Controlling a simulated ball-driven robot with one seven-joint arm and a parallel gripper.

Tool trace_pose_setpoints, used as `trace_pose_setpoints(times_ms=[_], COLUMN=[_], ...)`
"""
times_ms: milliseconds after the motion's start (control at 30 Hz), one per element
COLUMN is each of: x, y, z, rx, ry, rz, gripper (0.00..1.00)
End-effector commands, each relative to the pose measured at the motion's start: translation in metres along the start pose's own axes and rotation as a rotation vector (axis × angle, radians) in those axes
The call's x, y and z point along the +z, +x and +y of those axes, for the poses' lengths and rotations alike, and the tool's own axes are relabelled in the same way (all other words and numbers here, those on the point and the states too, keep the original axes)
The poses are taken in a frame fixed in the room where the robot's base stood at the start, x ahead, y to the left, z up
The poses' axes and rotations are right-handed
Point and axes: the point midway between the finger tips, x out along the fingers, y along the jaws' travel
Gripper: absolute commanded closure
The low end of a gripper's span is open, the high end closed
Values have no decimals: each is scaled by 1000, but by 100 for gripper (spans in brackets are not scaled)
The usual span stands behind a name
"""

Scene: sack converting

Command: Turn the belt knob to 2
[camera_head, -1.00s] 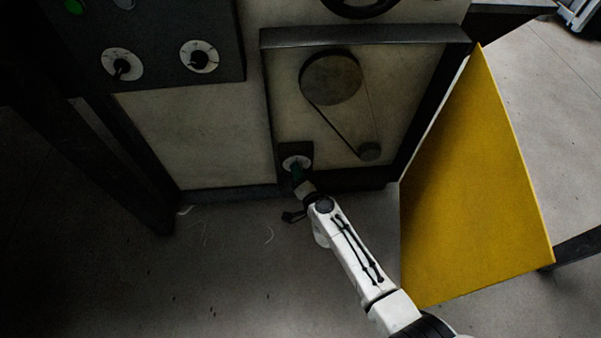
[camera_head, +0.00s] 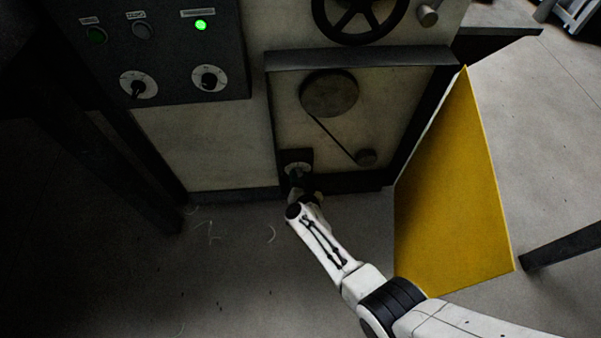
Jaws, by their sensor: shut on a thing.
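The belt knob sits on a white dial (camera_head: 299,168) on a small dark plate (camera_head: 290,158), low on the machine at the lower left of the belt recess. My gripper (camera_head: 297,180) is at the dial from below, shut on the knob. The knob itself is mostly hidden by my gripper, and the dial's numbers are too small to read. The belt (camera_head: 333,138) runs between a large pulley (camera_head: 330,93) and a small pulley (camera_head: 366,157) above and right of the dial.
A yellow guard door (camera_head: 450,195) stands open right of the recess. A dark panel with two other dials (camera_head: 138,85) (camera_head: 209,78) and a lit green lamp (camera_head: 201,25) is at upper left. A handwheel (camera_head: 358,15) is above.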

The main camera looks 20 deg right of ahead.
Motion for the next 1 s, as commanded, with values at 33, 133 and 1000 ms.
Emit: trace_pose_setpoints(times_ms=[33, 133, 1000], x=[-1, 0, 4], y=[-1, 0, 1], z=[-3, -4, -5], rx=[14, 45, 202], ry=[-44, -133, -595], rz=[-1, 4, 26], gripper=[96, 96, 96])
